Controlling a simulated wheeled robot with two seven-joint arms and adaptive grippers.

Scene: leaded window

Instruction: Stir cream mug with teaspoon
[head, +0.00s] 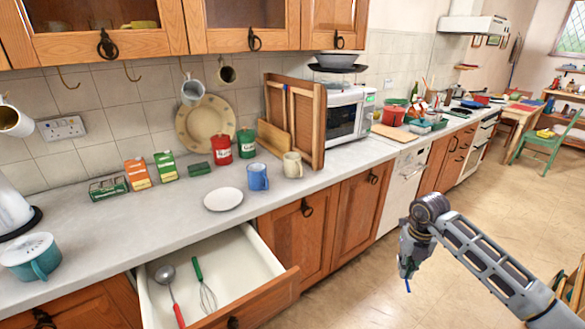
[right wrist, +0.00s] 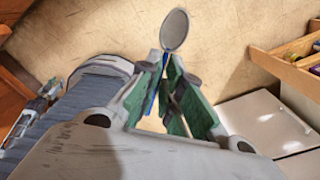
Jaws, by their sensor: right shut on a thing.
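The cream mug (head: 292,165) stands upright on the counter, just right of a blue mug (head: 258,178) and in front of the wooden rack. Its inside is too small to make out. My right gripper (head: 406,268) hangs over the floor in front of the cupboards, well right of the mug and apart from it. It is shut on the teaspoon, whose grey oval bowl (right wrist: 174,30) and blue handle show at the fingertips in the right wrist view. In the head view only a small blue bit shows below the fingers. My left gripper is not in view.
An open drawer (head: 275,298) juts out below the counter, with a ladle (head: 168,285) and a green-handled whisk (head: 204,290) inside. A white saucer (head: 223,199) lies left of the blue mug. Floor around my right gripper is clear.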

